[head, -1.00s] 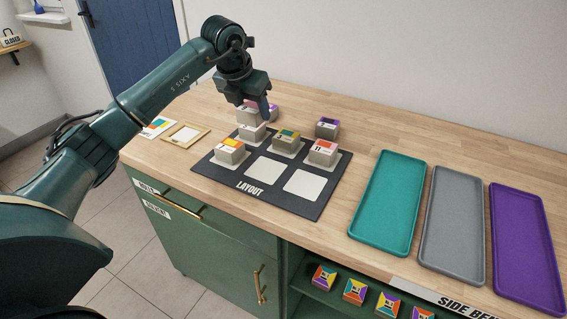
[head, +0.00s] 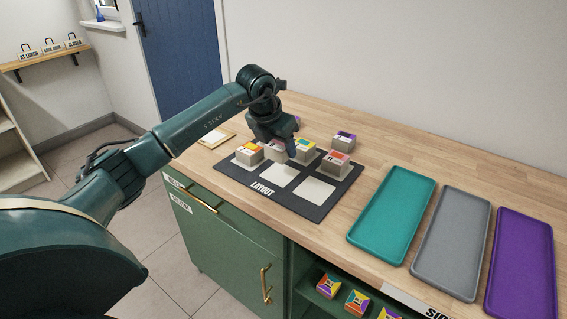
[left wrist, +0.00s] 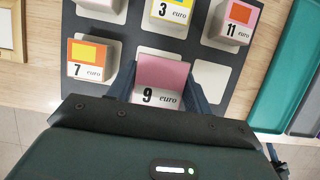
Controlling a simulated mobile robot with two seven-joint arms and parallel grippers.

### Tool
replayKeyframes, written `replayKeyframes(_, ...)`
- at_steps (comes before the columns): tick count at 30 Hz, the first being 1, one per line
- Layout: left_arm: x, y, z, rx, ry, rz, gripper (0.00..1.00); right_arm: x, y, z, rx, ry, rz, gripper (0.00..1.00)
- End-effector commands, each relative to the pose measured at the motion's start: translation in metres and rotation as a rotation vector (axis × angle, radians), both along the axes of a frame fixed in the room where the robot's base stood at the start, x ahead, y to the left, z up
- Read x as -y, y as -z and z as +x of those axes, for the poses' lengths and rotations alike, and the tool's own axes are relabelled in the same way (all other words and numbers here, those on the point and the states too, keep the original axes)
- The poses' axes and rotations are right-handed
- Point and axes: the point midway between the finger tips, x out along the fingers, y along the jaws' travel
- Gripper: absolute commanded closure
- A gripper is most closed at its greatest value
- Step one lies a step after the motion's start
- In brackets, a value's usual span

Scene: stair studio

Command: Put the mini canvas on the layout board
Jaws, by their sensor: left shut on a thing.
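My left gripper (head: 279,147) is shut on a mini canvas (head: 275,154) and holds it over the layout board (head: 236,178). In the left wrist view the held canvas (left wrist: 162,75) has a pink face and reads "9 euro". It is upright between the fingers. A white pad (left wrist: 146,51) of the board shows just beyond it, so a small gap or contact cannot be told. Canvases marked 7 (left wrist: 88,60), 3 (left wrist: 172,12) and 11 (left wrist: 236,22) sit on other pads.
Two front pads, one in the middle (head: 278,177) and one at right (head: 312,191), are bare. Teal (head: 392,215), grey (head: 452,240) and purple (head: 522,265) trays lie to the right. A framed piece (head: 216,138) lies to the left.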

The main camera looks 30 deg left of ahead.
Motion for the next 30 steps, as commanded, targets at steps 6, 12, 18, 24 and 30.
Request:
replayKeyframes(6, 0.000, 0.020, 0.000, 0.001, 0.000, -0.001, 0.72, 0.000, -0.002, 0.000, 0.002, -0.001, 0.000, 0.64)
replayKeyframes(12, 0.001, 0.047, 0.000, -0.001, 0.002, -0.001, 0.72, 0.000, -0.003, 0.000, 0.003, -0.001, -0.001, 0.64)
replayKeyframes(18, 0.000, 0.054, 0.000, 0.003, 0.001, 0.000, 0.72, 0.000, -0.003, 0.000, 0.004, -0.001, -0.002, 0.64)
replayKeyframes(24, 0.000, 0.057, 0.000, 0.002, 0.001, 0.000, 0.72, 0.000, 0.000, 0.000, 0.003, 0.000, 0.000, 0.64)
replayKeyframes(30, 0.000, 0.057, 0.000, 0.002, 0.000, 0.000, 0.37, 0.000, -0.001, 0.000, 0.003, 0.001, 0.002, 0.64)
